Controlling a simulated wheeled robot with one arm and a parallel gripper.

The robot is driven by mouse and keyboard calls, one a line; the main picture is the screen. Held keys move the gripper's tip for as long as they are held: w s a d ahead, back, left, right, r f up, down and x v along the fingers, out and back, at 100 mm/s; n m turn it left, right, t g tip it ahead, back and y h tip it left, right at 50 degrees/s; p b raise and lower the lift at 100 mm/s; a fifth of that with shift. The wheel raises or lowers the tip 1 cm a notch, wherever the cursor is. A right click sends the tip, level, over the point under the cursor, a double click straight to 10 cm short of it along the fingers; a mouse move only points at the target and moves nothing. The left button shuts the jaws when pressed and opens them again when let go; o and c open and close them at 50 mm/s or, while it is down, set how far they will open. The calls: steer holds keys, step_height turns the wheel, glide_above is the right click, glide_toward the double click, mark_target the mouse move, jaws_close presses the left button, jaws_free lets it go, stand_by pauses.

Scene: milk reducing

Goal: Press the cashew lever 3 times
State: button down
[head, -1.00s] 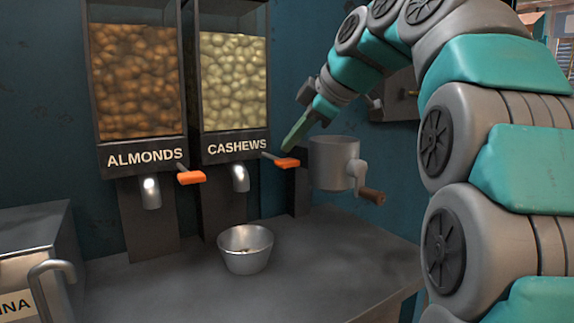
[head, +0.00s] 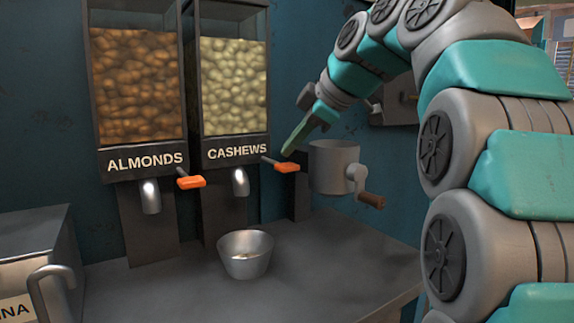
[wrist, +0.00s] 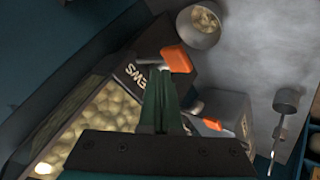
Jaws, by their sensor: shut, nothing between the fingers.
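The cashew lever has an orange handle (head: 287,168) that sticks out at the right of the cashew dispenser (head: 230,85). In the wrist view this orange handle (wrist: 177,58) lies just beyond my fingertips. My gripper (head: 290,152) is shut and empty, pointing down just above the handle. Its green fingers also show in the wrist view (wrist: 163,78). I cannot tell whether the fingertips touch the handle. A metal bowl (head: 246,258) stands on the counter below the cashew spout, and the wrist view shows pale nuts in it.
The almond dispenser (head: 137,90) stands at the left with its own orange lever (head: 191,182). A metal grinder with a crank (head: 333,167) is mounted close to the right of my gripper. A metal box with a handle (head: 35,265) is at the lower left. The counter's right part is clear.

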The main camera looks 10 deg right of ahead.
mark_target(289, 164)
steer(key=shift+f, duration=0.1)
stand_by(0.7)
steer(key=shift+f+b, duration=0.35)
steer(key=shift+b, duration=0.3)
steer(key=shift+f+b, duration=1.25)
steer(key=shift+b, duration=0.15)
stand_by(1.3)
stand_by(0.3)
steer(key=shift+r+p, duration=1)
steer(key=shift+r, duration=0.75)
steer(key=shift+r, duration=0.1)
steer(key=shift+r+p, duration=1.9)
steer(key=shift+r, duration=0.45)
